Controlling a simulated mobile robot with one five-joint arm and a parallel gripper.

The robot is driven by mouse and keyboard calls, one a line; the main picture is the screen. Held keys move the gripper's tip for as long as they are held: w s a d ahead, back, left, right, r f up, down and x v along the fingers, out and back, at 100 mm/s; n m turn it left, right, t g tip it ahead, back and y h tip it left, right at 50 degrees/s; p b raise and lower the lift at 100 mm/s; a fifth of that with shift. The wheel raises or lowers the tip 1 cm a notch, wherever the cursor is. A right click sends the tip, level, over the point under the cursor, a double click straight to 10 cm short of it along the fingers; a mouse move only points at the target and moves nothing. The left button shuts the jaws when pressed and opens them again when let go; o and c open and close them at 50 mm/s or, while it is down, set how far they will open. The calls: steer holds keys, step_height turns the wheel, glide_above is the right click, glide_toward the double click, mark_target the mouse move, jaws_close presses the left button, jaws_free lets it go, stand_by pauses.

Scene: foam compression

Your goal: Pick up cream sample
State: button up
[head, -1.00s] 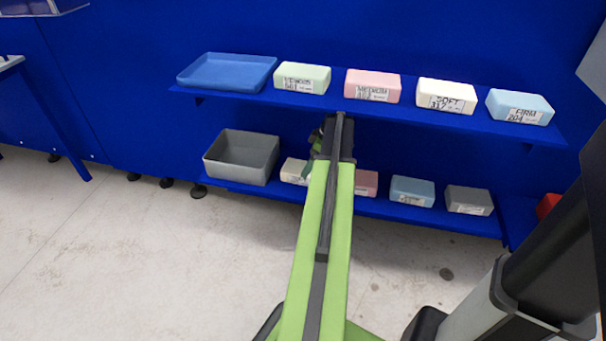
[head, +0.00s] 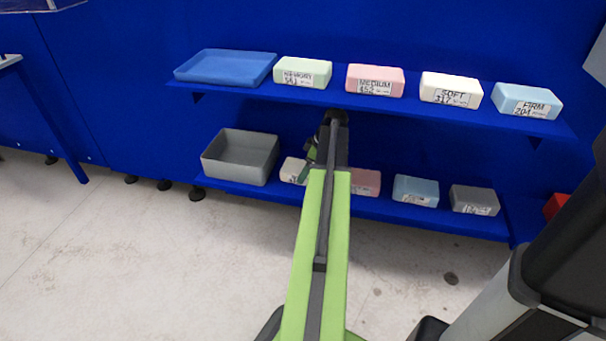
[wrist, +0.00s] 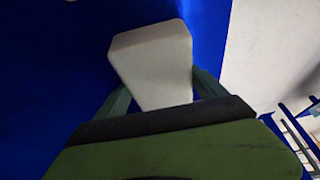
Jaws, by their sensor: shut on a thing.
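The cream sample (head: 293,170) is a pale block on the lower shelf, just right of a grey bin. My arm partly covers it in the head view. In the wrist view the cream sample (wrist: 152,62) sits between the two green fingers of my gripper (wrist: 162,92), one on each side. My gripper (head: 309,167) is shut on it. The fingertips are largely hidden in the head view. I cannot tell whether the block is clear of the shelf.
The grey bin (head: 221,163) stands left on the lower shelf; pink (head: 365,182), blue (head: 415,190) and dark grey (head: 474,200) blocks sit to the right. The upper shelf above holds a blue tray (head: 226,69) and several labelled blocks, including a cream SOFT block (head: 451,89).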

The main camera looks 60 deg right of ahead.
steer(key=shift+c, duration=1.3)
